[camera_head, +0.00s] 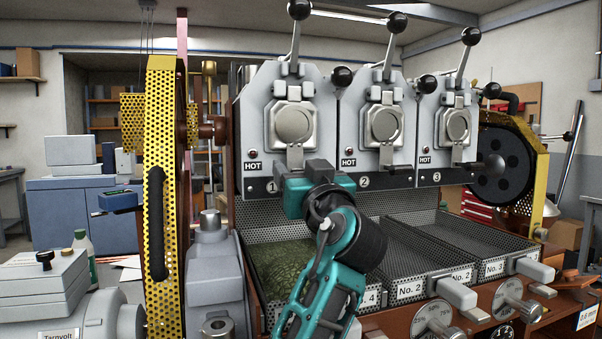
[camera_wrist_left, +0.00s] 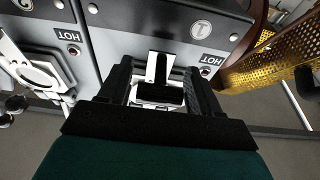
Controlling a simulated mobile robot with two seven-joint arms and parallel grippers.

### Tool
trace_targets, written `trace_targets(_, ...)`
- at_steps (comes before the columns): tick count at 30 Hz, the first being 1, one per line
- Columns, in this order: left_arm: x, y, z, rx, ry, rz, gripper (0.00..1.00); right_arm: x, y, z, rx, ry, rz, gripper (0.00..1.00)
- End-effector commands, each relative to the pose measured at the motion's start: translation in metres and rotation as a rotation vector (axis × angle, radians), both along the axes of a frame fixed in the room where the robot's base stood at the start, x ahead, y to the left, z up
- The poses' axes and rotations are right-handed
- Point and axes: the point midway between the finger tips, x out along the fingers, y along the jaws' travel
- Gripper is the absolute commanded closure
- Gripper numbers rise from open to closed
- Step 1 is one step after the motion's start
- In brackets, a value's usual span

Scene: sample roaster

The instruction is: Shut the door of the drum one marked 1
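Drum one (camera_head: 258,112), marked 1, is the leftmost of three grey drum fronts. Its door (camera_head: 293,124) is a metal plate with a round disc, and a narrow metal handle (camera_head: 295,156) hangs below it. I cannot tell how far the door stands open. My left gripper (camera_head: 306,172) is at the lower edge of this front, just below the handle. In the left wrist view its two dark fingers (camera_wrist_left: 160,78) are apart, either side of a pale metal part with a black bar, near the 1 mark (camera_wrist_left: 200,28). Contact is unclear. My right gripper is not in view.
Drum two (camera_head: 386,124) and drum three (camera_head: 457,125) stand to the right, with black-knobbed levers above. A perforated yellow guard (camera_head: 162,200) stands close on the left. Perforated trays lie below; the left one holds green beans (camera_head: 287,262).

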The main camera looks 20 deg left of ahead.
Motion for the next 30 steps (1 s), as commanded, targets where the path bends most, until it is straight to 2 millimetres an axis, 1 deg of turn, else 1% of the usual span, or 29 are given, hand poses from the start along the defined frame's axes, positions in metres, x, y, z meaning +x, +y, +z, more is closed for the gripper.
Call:
trace_targets(8, -0.002, -0.002, -0.002, 0.001, 0.002, -0.002, 0.36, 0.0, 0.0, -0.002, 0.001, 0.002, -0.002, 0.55)
trace_targets(11, -0.01, -0.009, -0.007, 0.0, 0.003, -0.003, 0.36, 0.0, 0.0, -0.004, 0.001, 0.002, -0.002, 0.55)
trace_targets(18, -0.043, -0.03, -0.017, -0.001, 0.002, -0.003, 0.36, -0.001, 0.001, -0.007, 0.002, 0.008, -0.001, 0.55)
trace_targets(21, -0.053, -0.037, -0.02, -0.001, 0.002, -0.002, 0.36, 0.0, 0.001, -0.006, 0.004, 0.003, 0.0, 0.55)
trace_targets(25, -0.059, -0.04, -0.021, 0.0, 0.001, -0.001, 0.36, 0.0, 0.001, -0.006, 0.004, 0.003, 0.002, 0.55)
trace_targets(30, -0.06, -0.041, -0.021, 0.0, 0.001, 0.0, 0.36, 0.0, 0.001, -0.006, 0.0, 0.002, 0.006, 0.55)
